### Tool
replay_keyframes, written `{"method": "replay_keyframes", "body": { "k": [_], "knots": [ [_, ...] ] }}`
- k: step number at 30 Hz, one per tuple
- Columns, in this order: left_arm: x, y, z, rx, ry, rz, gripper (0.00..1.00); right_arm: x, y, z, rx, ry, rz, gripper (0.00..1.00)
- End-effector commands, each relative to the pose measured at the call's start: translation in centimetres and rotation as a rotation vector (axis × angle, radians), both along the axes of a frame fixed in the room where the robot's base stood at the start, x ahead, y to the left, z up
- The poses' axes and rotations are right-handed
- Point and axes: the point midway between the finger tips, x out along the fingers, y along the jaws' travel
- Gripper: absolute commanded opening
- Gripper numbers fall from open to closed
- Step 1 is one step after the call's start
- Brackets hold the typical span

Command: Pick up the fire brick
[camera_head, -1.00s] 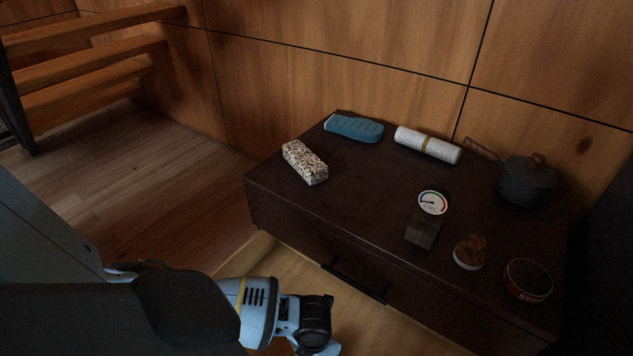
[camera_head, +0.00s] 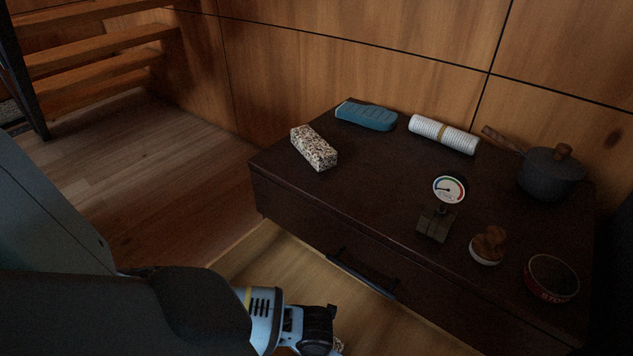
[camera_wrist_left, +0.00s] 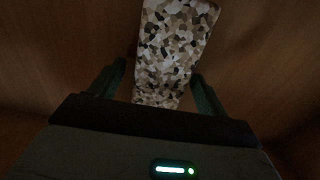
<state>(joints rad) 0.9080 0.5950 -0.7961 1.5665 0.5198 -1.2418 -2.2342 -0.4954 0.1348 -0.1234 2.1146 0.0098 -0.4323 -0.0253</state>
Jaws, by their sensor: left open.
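A speckled cream, brown and black brick-shaped block (camera_head: 313,147) lies on the dark cabinet top (camera_head: 375,172), near its left edge. My left gripper (camera_head: 325,343) is low in the head view, in front of the cabinet and well apart from that block; its fingers are mostly cut off. In the left wrist view, my open fingers (camera_wrist_left: 158,90) have another speckled block (camera_wrist_left: 175,45) between them, running up out of the picture. A small speckled edge also shows beside the gripper in the head view. I cannot tell which block is the fire brick. My right gripper is out of view.
The cabinet top also holds a blue ridged case (camera_head: 367,116), a white roll (camera_head: 444,134), a dark pot (camera_head: 551,174), a dial gauge (camera_head: 449,189), a small white bowl with a brown top (camera_head: 487,248) and a round tin (camera_head: 551,279). A wooden wall stands behind.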

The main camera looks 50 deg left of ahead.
Motion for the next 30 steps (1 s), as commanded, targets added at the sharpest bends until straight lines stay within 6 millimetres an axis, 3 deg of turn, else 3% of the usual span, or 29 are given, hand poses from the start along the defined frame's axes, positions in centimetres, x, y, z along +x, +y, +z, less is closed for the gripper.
{"method": "replay_keyframes", "body": {
  "k": [2, 17, 25, 30],
  "knots": [
    [0.0, 0.0, 0.1, 0.000, -0.001, 0.000, 0.75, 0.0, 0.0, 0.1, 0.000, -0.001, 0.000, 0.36],
    [0.0, 0.0, 0.1, 0.000, -0.001, 0.000, 0.10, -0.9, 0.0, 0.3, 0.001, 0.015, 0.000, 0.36],
    [0.1, 0.0, 0.4, 0.000, -0.003, 0.000, 0.10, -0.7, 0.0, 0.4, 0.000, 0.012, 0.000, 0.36],
    [0.2, 0.0, 2.5, 0.000, -0.006, 0.000, 0.10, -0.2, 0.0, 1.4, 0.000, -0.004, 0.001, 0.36]
  ]
}}
